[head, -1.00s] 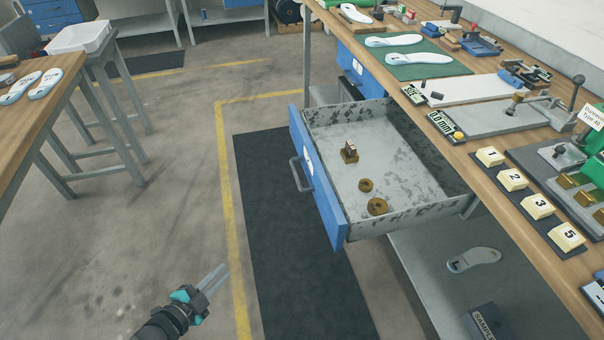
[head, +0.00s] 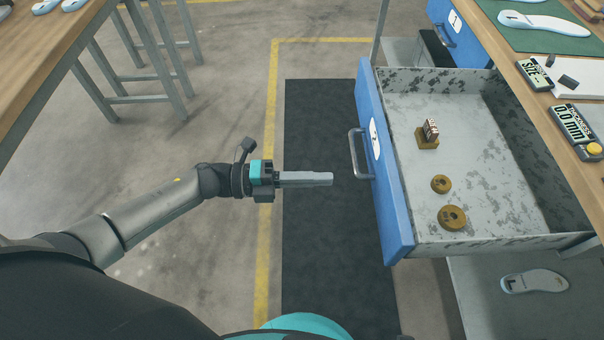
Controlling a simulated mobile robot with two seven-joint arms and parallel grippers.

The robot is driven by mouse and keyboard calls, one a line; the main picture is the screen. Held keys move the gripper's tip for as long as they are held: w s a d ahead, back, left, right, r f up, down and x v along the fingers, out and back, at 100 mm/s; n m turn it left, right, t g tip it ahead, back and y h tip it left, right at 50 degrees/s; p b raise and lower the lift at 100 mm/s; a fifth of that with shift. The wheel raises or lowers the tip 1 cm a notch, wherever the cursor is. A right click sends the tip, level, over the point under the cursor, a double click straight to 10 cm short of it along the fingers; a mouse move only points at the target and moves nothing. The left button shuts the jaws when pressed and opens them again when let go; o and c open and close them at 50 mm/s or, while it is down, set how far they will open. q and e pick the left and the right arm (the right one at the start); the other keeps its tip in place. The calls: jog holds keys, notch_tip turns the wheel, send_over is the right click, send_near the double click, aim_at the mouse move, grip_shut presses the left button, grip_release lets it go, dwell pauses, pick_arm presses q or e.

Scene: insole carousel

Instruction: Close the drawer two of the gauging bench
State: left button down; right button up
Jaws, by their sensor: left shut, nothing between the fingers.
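The open drawer (head: 385,190) sticks out from the bench, its blue front facing left, with a round white label (head: 375,139) whose number I cannot read clearly. A grey bar handle (head: 357,154) is on that front. Inside lie two brass discs (head: 452,217) and a brass block with a small printed piece (head: 428,138). My left gripper (head: 331,179) is shut and empty. In the picture it lies just left of the handle and a little below it, with a gap between; its fingers point right at the drawer front. My right gripper is not in view.
The gauging bench top (head: 560,120) runs along the right, with gauges and insoles. Another blue drawer front (head: 455,22) is above. A shelf with an insole (head: 534,281) lies below the drawer. A dark mat (head: 320,240) covers the floor. A wooden table (head: 40,75) stands at upper left.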

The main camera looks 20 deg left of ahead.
aim_at(378, 177)
pick_arm(q)
jog(key=b+x, duration=0.1)
jog(key=x, duration=0.7)
jog(key=shift+w+d+f, duration=0.1)
jog(key=shift+d, duration=0.1)
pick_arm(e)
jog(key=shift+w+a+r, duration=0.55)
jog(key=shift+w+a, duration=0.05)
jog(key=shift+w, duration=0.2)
